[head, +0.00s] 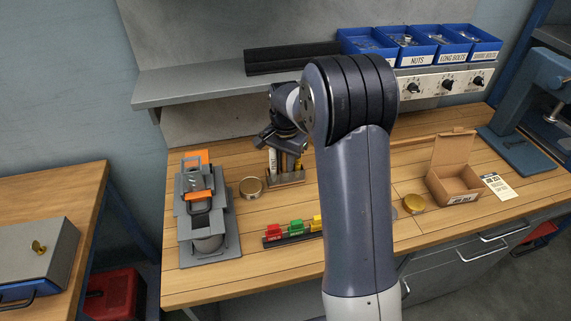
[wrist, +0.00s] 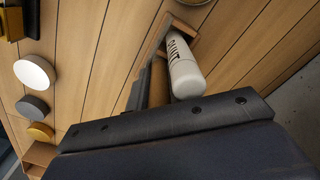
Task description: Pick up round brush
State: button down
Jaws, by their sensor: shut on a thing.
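My gripper (head: 284,144) is over the small wooden holder (head: 286,179) on the bench, pointing down at it. In the wrist view, a brown wooden rod (wrist: 158,88), which appears to be the round brush's handle, is at the dark jaws, and my gripper is shut on it. The brush's far end is hidden. A white tube with dark lettering (wrist: 186,72) stands right beside it in the holder (wrist: 190,27). I cannot tell whether the brush is clear of the holder.
A grey fixture with orange parts (head: 202,215) and a round tin (head: 251,187) are left of the holder. Coloured blocks (head: 295,228) lie in front. An open cardboard box (head: 455,182) is at right. A shelf (head: 205,88) with blue bins (head: 365,44) is behind.

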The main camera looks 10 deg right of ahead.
notch_tip(320, 180, up, 18)
jog(key=shift+b, duration=0.3)
dwell(0.5)
jog(key=shift+f, duration=0.1)
dwell(2.1)
